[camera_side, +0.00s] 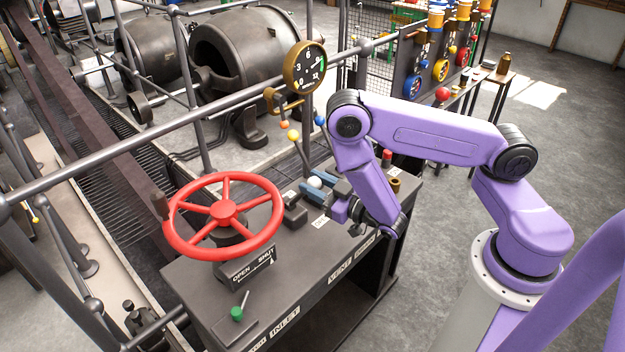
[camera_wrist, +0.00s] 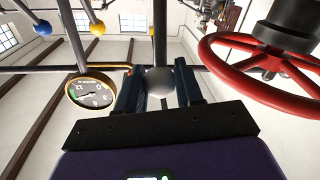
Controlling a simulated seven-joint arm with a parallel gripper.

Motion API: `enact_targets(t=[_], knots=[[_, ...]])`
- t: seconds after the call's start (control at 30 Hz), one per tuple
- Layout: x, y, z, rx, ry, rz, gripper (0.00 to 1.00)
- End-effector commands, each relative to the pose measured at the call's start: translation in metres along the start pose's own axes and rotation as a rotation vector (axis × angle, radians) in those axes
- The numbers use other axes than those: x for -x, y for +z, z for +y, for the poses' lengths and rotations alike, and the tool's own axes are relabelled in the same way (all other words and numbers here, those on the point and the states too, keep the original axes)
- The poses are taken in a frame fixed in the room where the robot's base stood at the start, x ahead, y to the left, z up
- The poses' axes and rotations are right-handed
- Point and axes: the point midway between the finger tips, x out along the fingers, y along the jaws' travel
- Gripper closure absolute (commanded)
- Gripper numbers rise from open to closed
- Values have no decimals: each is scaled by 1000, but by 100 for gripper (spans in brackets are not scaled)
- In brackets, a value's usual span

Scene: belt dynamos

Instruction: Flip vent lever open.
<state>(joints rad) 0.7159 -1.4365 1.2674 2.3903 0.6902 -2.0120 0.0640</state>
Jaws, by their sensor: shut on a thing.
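A white ball knob (camera_side: 315,182) tops a lever on the dark console, behind the VENT label (camera_side: 341,273); I take it for the vent lever. My gripper (camera_side: 318,188) reaches it from the right, its blue fingers closed on the knob. In the wrist view the white knob (camera_wrist: 158,80) sits between the two fingers of my gripper (camera_wrist: 158,88).
A large red handwheel (camera_side: 224,213) stands left on the console (camera_side: 290,305), with an OPEN/SHUT plate below it. A green-knobbed lever (camera_side: 237,313) is at the front. A brass gauge (camera_side: 305,68), a rail, and yellow (camera_side: 293,136) and blue knobs stand behind.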

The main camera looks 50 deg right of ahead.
Motion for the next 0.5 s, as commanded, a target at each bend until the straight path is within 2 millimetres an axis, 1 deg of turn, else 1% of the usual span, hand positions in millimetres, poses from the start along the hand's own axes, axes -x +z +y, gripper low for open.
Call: enact_targets(t=[0.03,0.37,0.4,0.43,0.47,0.5], knots=[[1,3,-2,-1,-9,-11,100],[1,3,-3,-1,-11,-10,100],[1,3,-3,-1,-11,-10,58],[1,3,-3,-1,-11,-10,48],[1,3,-3,-1,-10,-10,41],[1,2,-3,-1,-9,-8,41]])
